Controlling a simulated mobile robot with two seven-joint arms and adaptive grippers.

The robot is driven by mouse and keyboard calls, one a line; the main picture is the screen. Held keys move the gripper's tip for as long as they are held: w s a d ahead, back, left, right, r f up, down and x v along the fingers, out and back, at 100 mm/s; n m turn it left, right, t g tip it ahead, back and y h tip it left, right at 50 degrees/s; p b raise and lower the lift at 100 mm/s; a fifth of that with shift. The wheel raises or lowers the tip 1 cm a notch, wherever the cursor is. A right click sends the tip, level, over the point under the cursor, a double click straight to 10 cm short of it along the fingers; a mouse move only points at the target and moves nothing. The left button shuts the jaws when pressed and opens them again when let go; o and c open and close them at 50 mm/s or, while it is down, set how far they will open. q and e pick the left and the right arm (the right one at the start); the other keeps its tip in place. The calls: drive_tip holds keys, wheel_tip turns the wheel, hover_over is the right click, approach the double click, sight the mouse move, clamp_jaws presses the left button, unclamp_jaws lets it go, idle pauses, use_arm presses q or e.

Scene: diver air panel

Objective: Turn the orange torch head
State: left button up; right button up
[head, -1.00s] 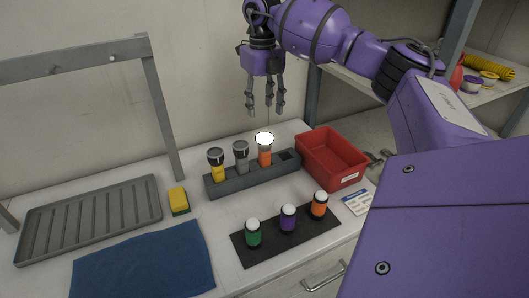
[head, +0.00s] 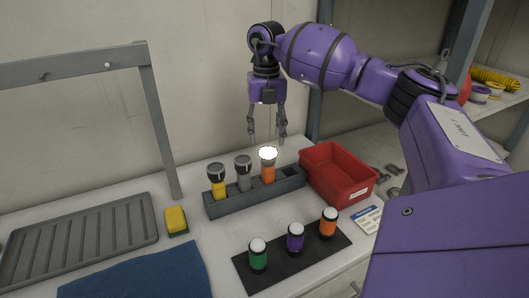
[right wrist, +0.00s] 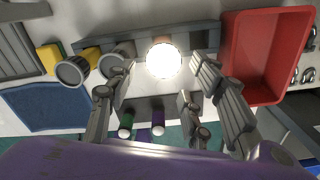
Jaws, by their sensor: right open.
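The orange torch (head: 268,171) stands upright in the grey rack (head: 240,202), its head (head: 268,153) glowing white. In the right wrist view its lit head (right wrist: 163,61) shows between and beyond my open fingers. My right gripper (head: 267,138) is open and empty, pointing down above the orange torch, apart from it. A yellow torch (head: 217,182) and a grey torch (head: 243,172) stand in the same rack to its left. The rack's right end has an empty slot. My left gripper is not in view.
A red bin (head: 338,174) stands close to the right of the rack. Green, purple and orange white-topped cylinders stand on a dark mat (head: 290,258) in front. A yellow sponge (head: 176,220), blue cloth (head: 140,274) and grey drying tray (head: 80,240) lie left.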

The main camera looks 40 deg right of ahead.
sight(266, 152)
wheel_tip(266, 152, down, 5)
drive_tip(key=shift+f, duration=0.35)
drive_tip(key=shift+c, duration=0.7)
drive_tip(key=c, duration=1)
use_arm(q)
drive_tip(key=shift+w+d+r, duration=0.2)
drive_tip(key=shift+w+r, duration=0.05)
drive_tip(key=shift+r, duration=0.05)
use_arm(e)
drive_tip(key=shift+o, duration=0.2)
